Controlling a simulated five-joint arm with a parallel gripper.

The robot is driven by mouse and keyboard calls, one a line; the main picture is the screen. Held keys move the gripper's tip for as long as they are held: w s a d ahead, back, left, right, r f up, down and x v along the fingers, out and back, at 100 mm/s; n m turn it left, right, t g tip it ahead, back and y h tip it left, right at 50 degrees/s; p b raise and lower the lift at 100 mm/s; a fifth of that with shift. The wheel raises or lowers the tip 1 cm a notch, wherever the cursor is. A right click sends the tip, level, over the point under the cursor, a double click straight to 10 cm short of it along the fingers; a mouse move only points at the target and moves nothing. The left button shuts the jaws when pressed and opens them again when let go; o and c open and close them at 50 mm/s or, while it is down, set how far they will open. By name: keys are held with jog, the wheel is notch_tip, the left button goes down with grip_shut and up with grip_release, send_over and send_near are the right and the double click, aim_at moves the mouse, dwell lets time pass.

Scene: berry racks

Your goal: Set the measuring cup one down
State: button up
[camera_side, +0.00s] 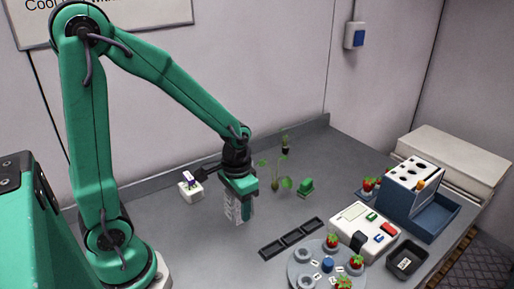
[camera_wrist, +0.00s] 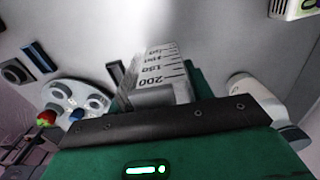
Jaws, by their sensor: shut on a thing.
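The measuring cup (camera_side: 234,209) is clear to whitish with dark graduation marks. My gripper (camera_side: 241,207) points down at the middle of the bench and is shut on it. The cup looks roughly upright in the side view, partly covered by a green finger. I cannot tell whether its base touches the bench. In the wrist view the cup (camera_wrist: 158,72) sits between a dark finger and a green finger, with marks such as 150 and 200 readable.
Right of the cup lies a black slotted strip (camera_side: 292,239). A round grey holder (camera_side: 296,266) with strawberries, a white device (camera_side: 352,222), a black tray (camera_side: 407,259) and a blue rack (camera_side: 428,222) stand farther right. A seedling (camera_side: 276,184) and green block (camera_side: 306,187) stand behind. A white box (camera_side: 190,188) is back left.

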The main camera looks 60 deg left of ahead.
jog(key=shift+w+a+f, duration=0.25)
jog(key=shift+a+f, duration=0.15)
jog(key=shift+a, duration=0.2)
jog(key=shift+w+a+f, duration=0.3)
jog(key=shift+a+f, duration=0.1)
jog(key=shift+a, duration=0.25)
jog(key=shift+w+a+f, duration=0.25)
jog(key=shift+a+f, duration=0.15)
jog(key=shift+a, duration=0.2)
jog(key=shift+f, duration=2)
jog(key=shift+f, duration=0.2)
jog(key=o, duration=1)
jog(key=shift+c, duration=0.2)
jog(key=shift+r, duration=0.2)
notch_tip(320, 180, up, 12)
jog(key=shift+r, duration=0.1)
